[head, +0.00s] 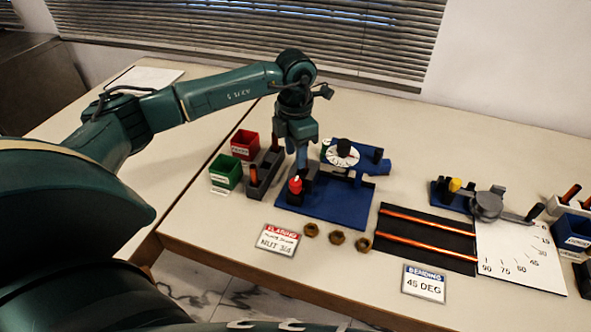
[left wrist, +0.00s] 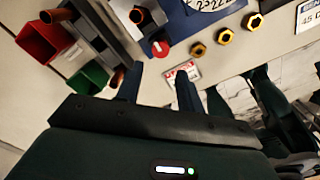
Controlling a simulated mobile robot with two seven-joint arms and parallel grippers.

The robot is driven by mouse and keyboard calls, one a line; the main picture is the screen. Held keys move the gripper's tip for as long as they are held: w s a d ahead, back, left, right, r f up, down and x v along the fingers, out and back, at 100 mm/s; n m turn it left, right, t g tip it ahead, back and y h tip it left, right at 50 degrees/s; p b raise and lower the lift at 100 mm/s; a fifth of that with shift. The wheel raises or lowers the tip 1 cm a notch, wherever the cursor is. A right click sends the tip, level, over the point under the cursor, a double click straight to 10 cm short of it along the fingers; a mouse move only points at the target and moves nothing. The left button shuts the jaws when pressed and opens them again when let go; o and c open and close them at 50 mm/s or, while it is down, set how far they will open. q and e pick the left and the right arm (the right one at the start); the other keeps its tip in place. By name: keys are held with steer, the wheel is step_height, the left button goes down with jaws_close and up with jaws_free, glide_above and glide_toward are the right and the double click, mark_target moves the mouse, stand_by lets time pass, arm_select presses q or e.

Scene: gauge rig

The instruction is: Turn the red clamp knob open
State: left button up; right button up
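The red clamp knob (head: 295,184) stands on a dark block at the near left of the blue flaring rig base (head: 337,205). It also shows in the left wrist view (left wrist: 160,48), beyond the fingertips and roughly in line with the gap between them. My left gripper (head: 303,168) points down close to the knob in the head view. In the left wrist view its two fingers (left wrist: 157,78) are spread apart, with nothing between them. Whether a finger touches the knob cannot be told. My right gripper is not in view.
A red bin (head: 244,144) and a green bin (head: 226,170) stand left of the rig. A white dial (head: 340,153) is behind the knob. Several brass nuts (head: 336,238) and a flaring sign (head: 277,240) lie in front. Copper tubes (head: 425,221) lie on a black mat to the right.

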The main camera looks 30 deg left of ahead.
arm_select(q)
steer(key=shift+r, duration=2.05)
